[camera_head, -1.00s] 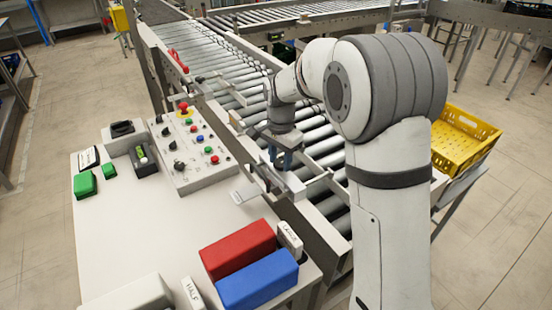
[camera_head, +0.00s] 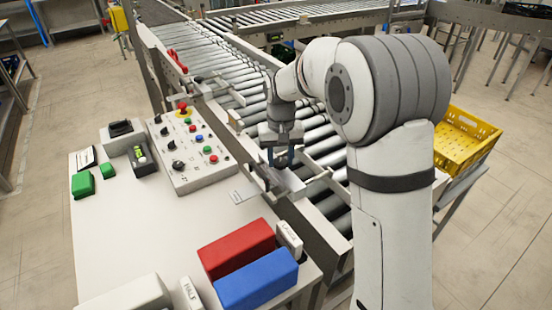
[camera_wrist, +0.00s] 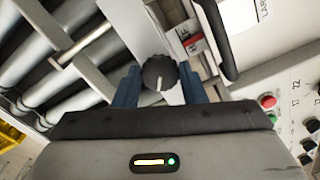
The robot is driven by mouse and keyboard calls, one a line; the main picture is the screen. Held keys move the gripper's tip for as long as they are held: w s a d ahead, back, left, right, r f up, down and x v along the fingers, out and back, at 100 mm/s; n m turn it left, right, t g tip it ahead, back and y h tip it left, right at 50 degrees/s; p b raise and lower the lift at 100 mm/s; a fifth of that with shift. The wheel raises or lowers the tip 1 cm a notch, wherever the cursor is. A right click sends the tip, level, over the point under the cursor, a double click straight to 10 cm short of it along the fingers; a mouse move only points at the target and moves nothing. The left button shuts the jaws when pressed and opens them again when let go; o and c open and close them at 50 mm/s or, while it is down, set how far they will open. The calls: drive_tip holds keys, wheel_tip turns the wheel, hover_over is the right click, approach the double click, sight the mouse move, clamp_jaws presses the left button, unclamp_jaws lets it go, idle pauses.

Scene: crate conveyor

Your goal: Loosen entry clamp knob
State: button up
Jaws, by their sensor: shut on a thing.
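The entry clamp knob (camera_wrist: 160,72) is black and ribbed with a white pointer line. In the wrist view it sits between the two blue fingers of my gripper (camera_wrist: 158,85), which are shut on it. In the head view my gripper (camera_head: 281,157) points down at the conveyor's near side rail, beside the control table. The knob is hidden there behind the fingers and the rail parts.
The roller conveyor (camera_head: 225,65) runs to the back. The control panel (camera_head: 188,150) with several buttons stands on the white table (camera_head: 150,230). Red (camera_head: 237,248) and blue (camera_head: 257,280) blocks lie at its front. A yellow crate (camera_head: 462,140) is at right.

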sight(280, 162)
drive_tip(key=n, duration=0.7)
drive_tip(key=shift+w+r, duration=0.25)
idle(0.5)
drive_tip(key=o, duration=0.8)
drive_tip(key=shift+a+f, duration=0.1)
drive_tip(key=shift+a, duration=0.05)
drive_tip(key=shift+c, duration=0.2)
drive_tip(key=shift+o, duration=1.1)
drive_tip(key=shift+s, duration=0.1)
drive_tip(key=shift+f, duration=0.1)
wheel_tip(280, 162, up, 8)
drive_tip(key=shift+f+b, duration=0.1)
drive_tip(key=shift+b, duration=0.4)
drive_tip(key=shift+s, duration=0.1)
